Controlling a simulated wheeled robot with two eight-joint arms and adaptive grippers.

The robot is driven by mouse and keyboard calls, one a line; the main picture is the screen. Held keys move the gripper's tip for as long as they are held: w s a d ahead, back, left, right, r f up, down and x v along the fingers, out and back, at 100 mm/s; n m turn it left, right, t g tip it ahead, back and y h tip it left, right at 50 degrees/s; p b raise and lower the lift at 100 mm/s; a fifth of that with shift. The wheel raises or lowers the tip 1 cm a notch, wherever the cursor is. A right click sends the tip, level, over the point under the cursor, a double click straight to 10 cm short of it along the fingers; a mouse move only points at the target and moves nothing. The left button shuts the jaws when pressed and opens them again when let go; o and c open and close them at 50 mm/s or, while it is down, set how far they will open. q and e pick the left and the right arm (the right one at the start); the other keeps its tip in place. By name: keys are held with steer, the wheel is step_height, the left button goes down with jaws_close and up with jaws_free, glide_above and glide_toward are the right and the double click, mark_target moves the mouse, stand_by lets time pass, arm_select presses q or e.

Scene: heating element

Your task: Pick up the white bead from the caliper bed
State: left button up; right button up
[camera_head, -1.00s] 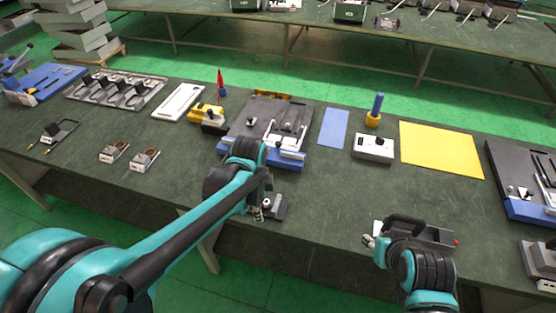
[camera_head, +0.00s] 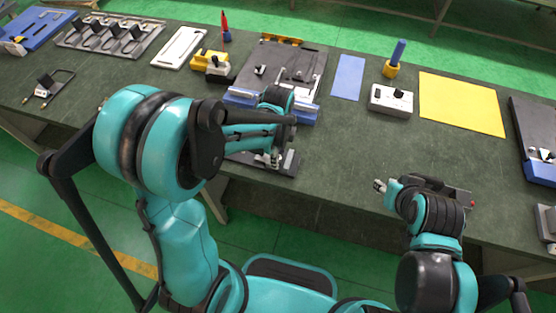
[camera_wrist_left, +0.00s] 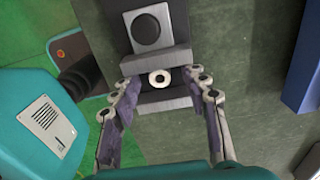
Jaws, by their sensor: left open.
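The white bead (camera_wrist_left: 160,78) is a small ring with a dark centre. In the left wrist view it lies in the dark gap between two grey blocks of the caliper bed (camera_wrist_left: 155,58). My left gripper (camera_wrist_left: 165,84) is open, with one finger on each side of the bead and a gap to each. In the head view the caliper bed (camera_head: 291,163) is partly hidden by my left gripper (camera_head: 274,160), and the bead cannot be made out. My right gripper (camera_head: 380,186) is at the front edge of the table, and its opening is too small to judge.
A dark device (camera_head: 458,196) lies beside my right gripper. A grey fixture with blue edges (camera_head: 305,72) stands behind the caliper bed. A blue mat (camera_head: 348,78), a white switch box (camera_head: 391,100) and a yellow mat (camera_head: 462,102) lie to its right. Bare table lies between.

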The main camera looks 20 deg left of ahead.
arm_select(q)
steer(key=c, duration=0.9)
steer(key=shift+r, duration=0.1)
